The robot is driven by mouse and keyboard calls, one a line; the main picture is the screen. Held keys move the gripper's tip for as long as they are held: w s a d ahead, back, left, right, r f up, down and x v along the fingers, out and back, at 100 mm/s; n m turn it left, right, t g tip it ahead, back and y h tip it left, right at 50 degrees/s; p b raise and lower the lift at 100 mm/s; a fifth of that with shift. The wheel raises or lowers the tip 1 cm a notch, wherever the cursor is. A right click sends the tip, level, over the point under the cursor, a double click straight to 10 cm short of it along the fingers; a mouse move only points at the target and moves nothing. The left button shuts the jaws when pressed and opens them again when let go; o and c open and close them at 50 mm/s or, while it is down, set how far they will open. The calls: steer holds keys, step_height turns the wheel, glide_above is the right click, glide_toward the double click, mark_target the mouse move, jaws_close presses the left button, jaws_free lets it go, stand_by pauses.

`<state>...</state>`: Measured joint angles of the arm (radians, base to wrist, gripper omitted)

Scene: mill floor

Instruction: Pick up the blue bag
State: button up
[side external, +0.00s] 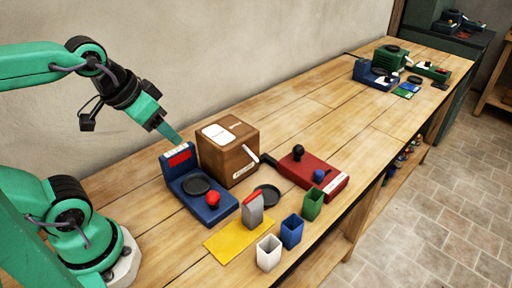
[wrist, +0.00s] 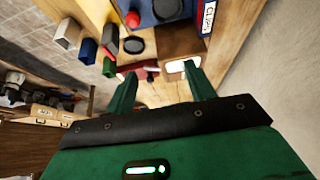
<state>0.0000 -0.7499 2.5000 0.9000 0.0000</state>
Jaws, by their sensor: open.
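The blue bag (side external: 291,232) is a small open-topped upright container near the front edge of the bench. It stands between a white bag (side external: 268,253) and a green bag (side external: 312,205). In the wrist view the blue bag (wrist: 88,51) shows small at upper left, beyond and to the left of my fingers. My gripper (side external: 172,137) is open and empty, raised above the bench near the wall, behind the blue scale and well apart from the blue bag. Both fingers of my gripper (wrist: 160,75) show in the wrist view, spread apart.
A blue scale (side external: 213,207), brown wooden box (side external: 228,165), red device (side external: 312,173) and black disc (side external: 267,195) stand on the bench.

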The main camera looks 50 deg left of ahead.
steer(key=shift+o, duration=0.2)
steer(key=shift+w, duration=0.1)
steer(key=g, duration=0.6)
glide_above(293, 222)
steer(key=shift+m, duration=0.4)
steer(key=f, duration=1.4)
steer(key=shift+a, duration=0.2)
steer(key=shift+d+f, duration=0.15)
steer(key=shift+d, duration=0.1)
steer(key=shift+f, duration=0.15)
steer(key=shift+f, duration=3.75)
